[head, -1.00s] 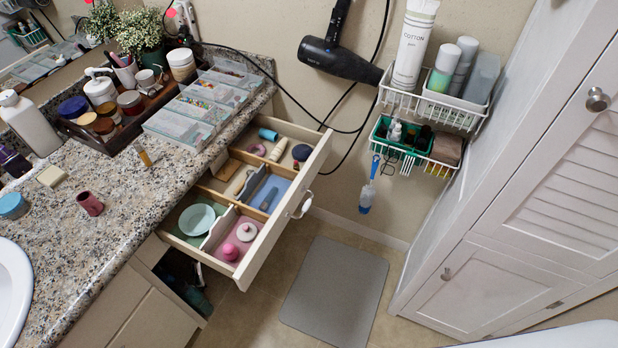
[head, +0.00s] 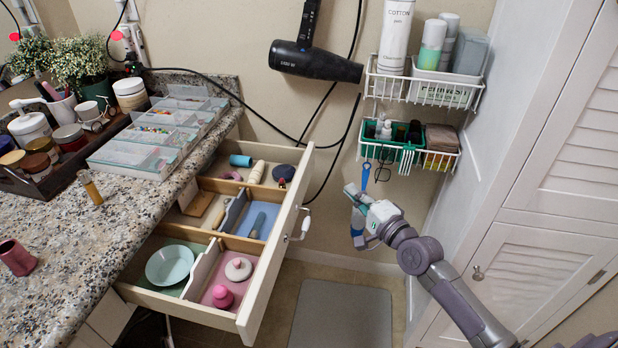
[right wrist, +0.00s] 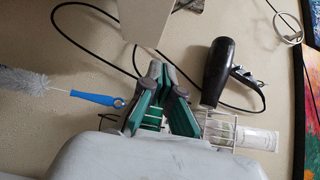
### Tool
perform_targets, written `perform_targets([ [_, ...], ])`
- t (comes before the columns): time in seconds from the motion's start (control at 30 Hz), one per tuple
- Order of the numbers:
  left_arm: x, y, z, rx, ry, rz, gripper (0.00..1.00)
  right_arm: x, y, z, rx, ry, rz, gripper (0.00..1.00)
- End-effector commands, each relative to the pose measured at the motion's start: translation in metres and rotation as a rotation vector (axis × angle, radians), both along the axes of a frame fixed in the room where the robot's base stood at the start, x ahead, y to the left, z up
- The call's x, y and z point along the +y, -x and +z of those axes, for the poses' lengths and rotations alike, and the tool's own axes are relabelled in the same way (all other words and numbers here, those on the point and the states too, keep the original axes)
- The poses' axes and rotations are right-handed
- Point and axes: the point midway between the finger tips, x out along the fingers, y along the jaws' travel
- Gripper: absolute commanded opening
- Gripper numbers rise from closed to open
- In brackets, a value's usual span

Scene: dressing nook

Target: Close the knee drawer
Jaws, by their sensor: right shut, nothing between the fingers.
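The knee drawer (head: 274,262) stands pulled out from under the granite counter, its white front and pale handle (head: 305,224) facing right. Its compartments hold a pale green bowl (head: 169,265), a pink bottle (head: 222,294), a round white-lidded item (head: 238,269), a blue roll (head: 240,160) and other small things. My right gripper (head: 362,205) is to the right of the drawer front, apart from the handle, in front of the wall. In the right wrist view its fingers (right wrist: 158,76) are shut and empty. My left gripper is not in view.
Wire baskets (head: 428,92) and a hair dryer (head: 315,63) hang on the wall above my right gripper. A blue-handled brush (right wrist: 95,98) hangs close to it. A white louvred cabinet (head: 540,240) stands at the right. A grey mat (head: 342,316) lies on the floor.

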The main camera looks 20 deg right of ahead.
Motion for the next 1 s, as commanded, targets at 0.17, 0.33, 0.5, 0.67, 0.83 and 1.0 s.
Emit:
perform_targets([
  [0.17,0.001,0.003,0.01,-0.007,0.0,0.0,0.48,0.006,-0.031,0.0,-0.002,0.001,-0.001,0.0],
  [0.33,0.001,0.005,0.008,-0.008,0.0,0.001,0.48,0.013,-0.068,-0.001,-0.002,0.003,-0.001,0.0],
  [0.5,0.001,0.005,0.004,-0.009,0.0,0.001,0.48,0.026,-0.097,0.0,0.001,-0.001,0.001,0.0],
  [0.67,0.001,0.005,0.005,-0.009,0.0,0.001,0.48,0.043,-0.107,-0.001,0.003,0.003,0.0,0.0],
  [0.83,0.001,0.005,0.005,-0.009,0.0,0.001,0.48,0.05,-0.113,-0.001,0.003,0.005,0.0,0.0],
  [1.0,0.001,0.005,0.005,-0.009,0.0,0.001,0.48,0.051,-0.113,-0.001,0.003,0.007,-0.001,0.0],
])
